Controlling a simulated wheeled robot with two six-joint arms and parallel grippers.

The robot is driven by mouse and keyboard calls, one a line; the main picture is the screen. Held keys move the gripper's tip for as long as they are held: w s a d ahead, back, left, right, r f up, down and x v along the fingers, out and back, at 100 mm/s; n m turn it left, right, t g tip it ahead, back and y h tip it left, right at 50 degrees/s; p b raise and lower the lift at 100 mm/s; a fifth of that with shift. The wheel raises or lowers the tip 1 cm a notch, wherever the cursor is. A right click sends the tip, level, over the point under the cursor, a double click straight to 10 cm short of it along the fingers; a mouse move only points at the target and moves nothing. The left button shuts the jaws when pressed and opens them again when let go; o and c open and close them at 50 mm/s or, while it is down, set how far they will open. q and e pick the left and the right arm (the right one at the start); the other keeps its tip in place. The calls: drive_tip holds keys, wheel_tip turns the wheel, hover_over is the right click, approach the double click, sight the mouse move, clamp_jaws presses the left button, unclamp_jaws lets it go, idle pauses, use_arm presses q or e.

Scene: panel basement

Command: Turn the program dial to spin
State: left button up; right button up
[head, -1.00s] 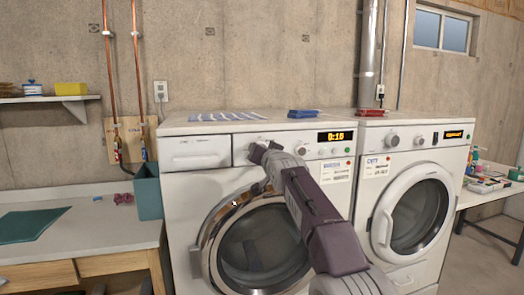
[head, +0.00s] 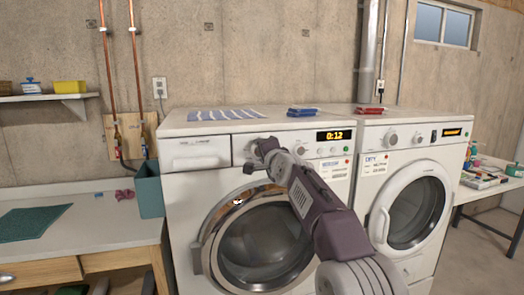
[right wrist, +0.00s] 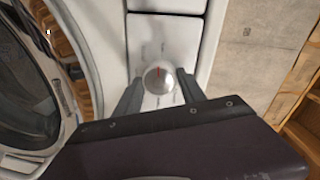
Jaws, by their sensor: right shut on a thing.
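The program dial (right wrist: 157,82) is a round silver knob with a red mark, on the front panel of the left white machine (head: 185,210). In the right wrist view the red mark points toward the top of the picture. My right gripper (head: 256,157) is shut on the dial, with one finger on each side. In the head view the gripper hides most of the dial. The machine's display (head: 330,135) reads 0:12. The lettering around the dial is too small to read. My left gripper is out of view.
A second white machine (head: 378,215) stands close on the right. A striped cloth (head: 222,115), a blue item (head: 302,112) and a red item (head: 371,110) lie on top. A teal bin (head: 149,190) and a bench (head: 80,235) are at the left.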

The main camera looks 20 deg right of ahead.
drive_tip(key=shift+f+m, duration=0.25)
drive_tip(key=shift+m, duration=0.35)
drive_tip(key=o, duration=1.4)
drive_tip(key=shift+r, duration=0.15)
drive_tip(key=shift+c, duration=0.2)
drive_tip(key=s+b, duration=0.3)
drive_tip(key=s, duration=0.6)
drive_tip(key=shift+r, duration=0.35)
drive_tip(key=shift+d, duration=0.1)
